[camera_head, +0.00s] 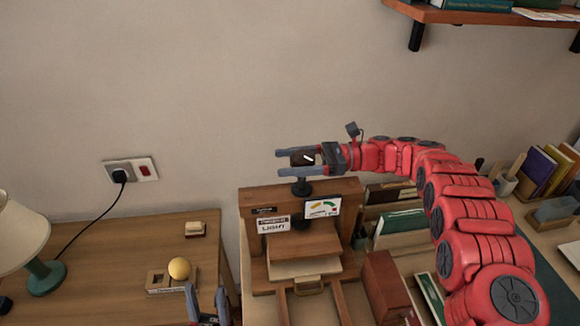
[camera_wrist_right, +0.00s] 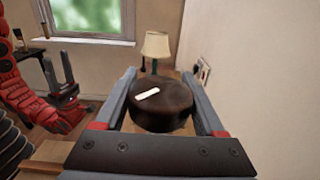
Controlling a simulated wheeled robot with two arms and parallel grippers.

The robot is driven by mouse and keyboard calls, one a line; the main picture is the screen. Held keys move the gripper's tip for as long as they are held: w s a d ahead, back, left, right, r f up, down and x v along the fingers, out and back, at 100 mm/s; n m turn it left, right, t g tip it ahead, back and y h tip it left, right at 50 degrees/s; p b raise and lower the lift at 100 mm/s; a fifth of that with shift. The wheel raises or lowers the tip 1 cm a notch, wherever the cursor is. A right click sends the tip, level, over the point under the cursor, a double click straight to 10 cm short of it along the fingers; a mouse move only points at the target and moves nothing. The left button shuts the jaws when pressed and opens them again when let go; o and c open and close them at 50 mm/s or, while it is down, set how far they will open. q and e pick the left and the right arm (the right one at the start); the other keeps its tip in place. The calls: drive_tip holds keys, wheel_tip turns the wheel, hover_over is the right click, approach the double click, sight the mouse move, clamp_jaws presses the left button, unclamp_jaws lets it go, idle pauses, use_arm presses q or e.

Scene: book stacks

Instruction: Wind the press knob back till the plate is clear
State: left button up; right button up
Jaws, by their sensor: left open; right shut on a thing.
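The press knob (camera_head: 303,159) is dark and round with a white mark on top, on a black post above the wooden press (camera_head: 346,192). My right gripper (camera_head: 296,160) reaches in from the right and is shut on the knob. In the right wrist view the knob (camera_wrist_right: 165,115) sits between its two fingers. The press plate (camera_head: 302,240) is a brown wooden board below the post; the gap under it is hard to judge. A small dial card (camera_head: 322,208) and a white label are on the press front. My left gripper (camera_head: 207,307) is open and empty, low in the head view.
A side table with a yellow ball (camera_head: 179,268) in a wooden holder and a lamp (camera_head: 25,240) is at the left. File boxes and books (camera_head: 401,220) stand right of the press, under my right arm. A shelf (camera_head: 480,16) hangs at top right.

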drive_tip(key=shift+s+f+g+b, duration=0.1)
drive_tip(key=shift+f+g+b, duration=0.1)
drive_tip(key=shift+g+b, duration=0.2)
drive_tip(key=shift+n, duration=0.3)
drive_tip(key=o, duration=1.3)
drive_tip(key=shift+a+r, duration=0.1)
drive_tip(key=shift+o, duration=0.2)
drive_tip(key=shift+r, duration=0.1)
